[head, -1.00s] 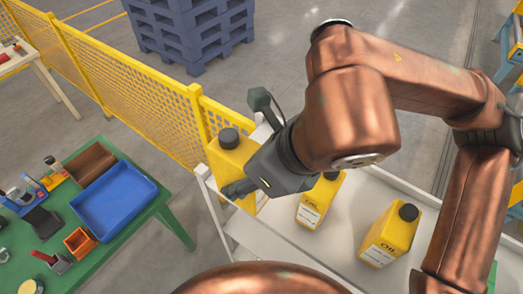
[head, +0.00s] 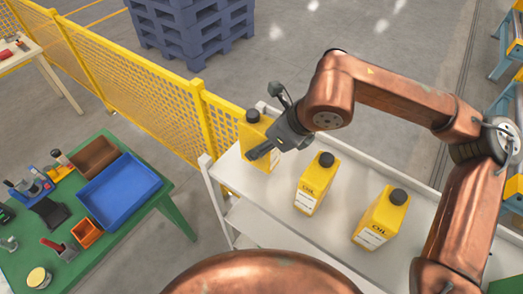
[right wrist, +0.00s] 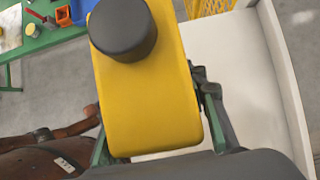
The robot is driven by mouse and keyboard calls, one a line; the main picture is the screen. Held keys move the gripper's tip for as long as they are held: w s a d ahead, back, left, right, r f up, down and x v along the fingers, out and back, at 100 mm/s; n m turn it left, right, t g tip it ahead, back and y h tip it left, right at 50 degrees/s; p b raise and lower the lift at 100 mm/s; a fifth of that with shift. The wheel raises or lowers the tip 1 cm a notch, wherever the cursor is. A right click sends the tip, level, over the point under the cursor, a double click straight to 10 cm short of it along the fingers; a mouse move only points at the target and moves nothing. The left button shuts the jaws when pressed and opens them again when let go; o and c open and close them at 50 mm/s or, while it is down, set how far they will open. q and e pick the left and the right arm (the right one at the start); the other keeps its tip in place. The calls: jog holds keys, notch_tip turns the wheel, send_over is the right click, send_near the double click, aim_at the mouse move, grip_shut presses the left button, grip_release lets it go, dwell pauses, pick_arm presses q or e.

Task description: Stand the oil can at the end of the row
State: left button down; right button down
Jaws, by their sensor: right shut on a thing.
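A yellow oil can (head: 256,138) with a dark cap is at the far left end of the white shelf top (head: 285,222). My right gripper (head: 266,124) is shut on this can, with a finger on either side. The can looks upright and on or just above the shelf; its base contact is unclear. It fills the middle of the right wrist view (right wrist: 150,95). A second oil can (head: 317,185) and a third oil can (head: 381,218) stand upright on the shelf, in line with the held can and apart from it. My left gripper is not in view.
A yellow mesh fence (head: 140,80) runs close behind the shelf's left end. A green table (head: 150,215) with a blue tray (head: 120,190) stands at the left. Blue pallets (head: 195,35) are stacked at the back. A raised rim edges the shelf.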

notch_tip(320, 180, down, 3)
jog(key=shift+d+r+p, duration=0.1)
jog(key=shift+p, duration=0.35)
jog(key=shift+w+f, duration=0.15)
jog(key=shift+f, duration=0.2)
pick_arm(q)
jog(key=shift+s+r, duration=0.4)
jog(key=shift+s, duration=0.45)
pick_arm(e)
jog(key=shift+f, duration=0.1)
jog(key=c, duration=1.6)
grip_release()
jog(key=shift+f, duration=0.15)
jog(key=o, duration=0.4)
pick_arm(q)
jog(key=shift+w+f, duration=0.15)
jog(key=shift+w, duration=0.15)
